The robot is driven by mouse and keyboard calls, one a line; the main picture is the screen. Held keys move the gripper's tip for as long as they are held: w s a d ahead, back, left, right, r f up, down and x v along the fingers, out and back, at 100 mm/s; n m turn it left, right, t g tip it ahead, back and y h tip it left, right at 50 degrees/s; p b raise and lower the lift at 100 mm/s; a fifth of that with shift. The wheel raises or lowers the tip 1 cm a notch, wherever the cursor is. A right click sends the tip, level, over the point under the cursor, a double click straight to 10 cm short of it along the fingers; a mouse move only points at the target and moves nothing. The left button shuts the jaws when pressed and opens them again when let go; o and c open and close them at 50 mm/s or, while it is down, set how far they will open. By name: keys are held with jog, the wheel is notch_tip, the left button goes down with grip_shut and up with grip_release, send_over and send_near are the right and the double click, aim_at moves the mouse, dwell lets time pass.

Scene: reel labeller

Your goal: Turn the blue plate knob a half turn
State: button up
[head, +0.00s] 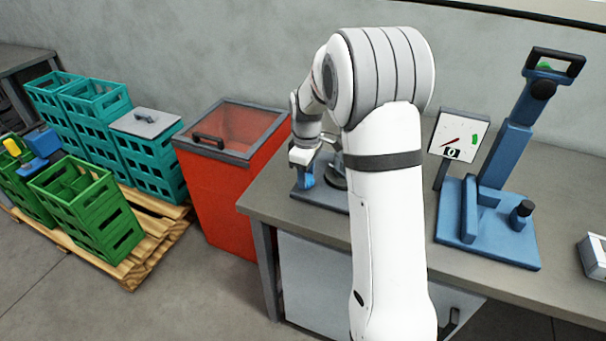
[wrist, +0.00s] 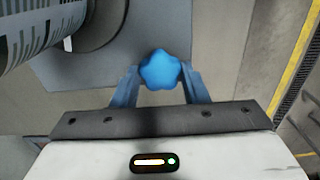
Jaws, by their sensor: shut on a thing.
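The blue plate knob (wrist: 160,70) is a lobed, star-shaped knob. In the wrist view it sits between the two blue fingers of my gripper (wrist: 160,84), which are shut on its sides. Behind it lies a grey-blue plate (wrist: 115,45). In the head view my gripper (head: 305,178) is at the left part of the bench, low over the device's dark base plate (head: 322,196). The knob itself cannot be made out clearly there, and my arm hides part of the device.
A scale-marked cylinder (wrist: 40,28) stands close at the upper left of the wrist view. On the bench (head: 285,212), a blue lever press (head: 487,220) and a dial gauge (head: 458,135) stand right of my arm. A red bin (head: 225,190) and stacked crates (head: 90,215) are left.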

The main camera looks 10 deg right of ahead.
jog(key=shift+w+r+n, duration=0.1)
jog(key=shift+n, duration=0.75)
jog(key=shift+w+r+n, duration=0.1)
jog(key=shift+n, duration=0.75)
jog(key=o, duration=0.9)
jog(key=shift+f, duration=0.1)
jog(key=shift+o, duration=0.4)
notch_tip(320, 180, up, 8)
jog(key=shift+f, duration=0.15)
